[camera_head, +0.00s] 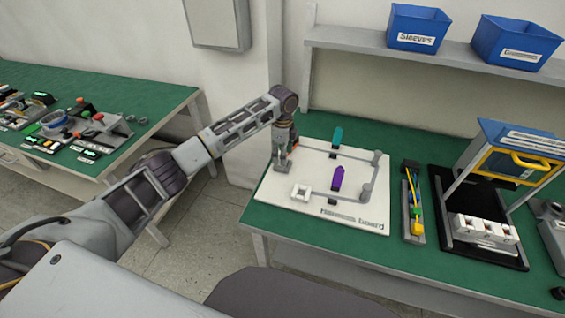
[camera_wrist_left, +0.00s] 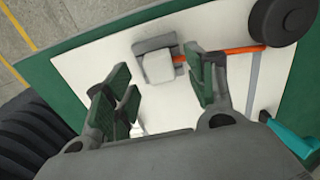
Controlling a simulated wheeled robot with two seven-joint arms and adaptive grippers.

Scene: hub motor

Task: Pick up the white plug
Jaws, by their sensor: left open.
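A white block (camera_head: 301,191) with a dark centre sits on the near left part of the white board (camera_head: 350,212). In the left wrist view a white block (camera_wrist_left: 158,68) sits in a grey holder, with an orange cable on its right. I cannot tell which white block is the plug. My left gripper (camera_head: 283,160) is over the board's left side, behind the first block. In the left wrist view my left gripper (camera_wrist_left: 160,92) is open, its green fingers apart, with the grey-held block just beyond them. I see nothing held. My right gripper is not in view.
A purple piece (camera_head: 338,178) and a teal piece (camera_head: 337,137) stand on the board, with grey posts (camera_head: 366,191) at its right. A tray of coloured parts (camera_head: 412,205) and a yellow-handled frame (camera_head: 515,160) stand farther right. Blue bins (camera_head: 417,27) rest on a shelf.

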